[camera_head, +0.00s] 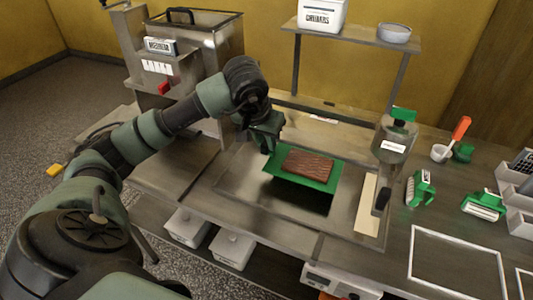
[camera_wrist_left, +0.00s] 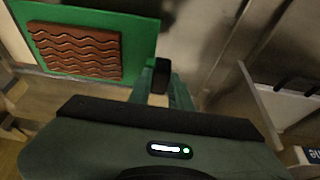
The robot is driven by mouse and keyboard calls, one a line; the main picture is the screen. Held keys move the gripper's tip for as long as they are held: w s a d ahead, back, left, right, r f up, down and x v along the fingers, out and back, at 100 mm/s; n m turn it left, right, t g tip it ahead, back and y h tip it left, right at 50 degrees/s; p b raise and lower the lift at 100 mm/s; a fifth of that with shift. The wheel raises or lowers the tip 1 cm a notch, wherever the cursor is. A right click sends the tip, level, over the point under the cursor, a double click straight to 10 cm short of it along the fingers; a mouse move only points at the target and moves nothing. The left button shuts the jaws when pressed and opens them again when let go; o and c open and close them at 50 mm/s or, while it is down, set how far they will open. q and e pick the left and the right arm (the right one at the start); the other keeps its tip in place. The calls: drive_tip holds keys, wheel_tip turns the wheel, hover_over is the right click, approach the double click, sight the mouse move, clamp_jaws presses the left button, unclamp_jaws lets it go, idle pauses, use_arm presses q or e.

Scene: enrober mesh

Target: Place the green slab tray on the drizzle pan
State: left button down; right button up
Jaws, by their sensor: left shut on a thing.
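The green slab tray (camera_head: 328,184) carries a brown slab with wavy ridges (camera_head: 308,167). My left gripper (camera_head: 268,146) is shut on the tray's far left edge. The tray is over the shallow metal pan (camera_head: 236,190), which I take for the drizzle pan. A dark shadow lies under the tray's front edge, so it looks slightly raised; I cannot tell the exact gap. In the left wrist view the green tray (camera_wrist_left: 141,38) and slab (camera_wrist_left: 78,50) show beside the gripper fingers (camera_wrist_left: 160,82). My right gripper is not in view.
A steel machine (camera_head: 190,45) stands at the back left. A lidded metal pot (camera_head: 392,140) is right of the pan. A pale strip with a black handle (camera_head: 369,205) lies along the pan's right side. A raised shelf (camera_head: 355,35) stands behind. Green-handled tools (camera_head: 420,187) lie right.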

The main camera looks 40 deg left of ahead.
sight(265, 153)
use_arm(q)
drive_tip(key=shift+f, duration=0.65)
wheel_tip(265, 153, down, 4)
drive_tip(key=shift+r, duration=0.25)
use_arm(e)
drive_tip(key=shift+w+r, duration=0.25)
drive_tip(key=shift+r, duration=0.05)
use_arm(q)
drive_tip(key=c, duration=1.3)
unclamp_jaws()
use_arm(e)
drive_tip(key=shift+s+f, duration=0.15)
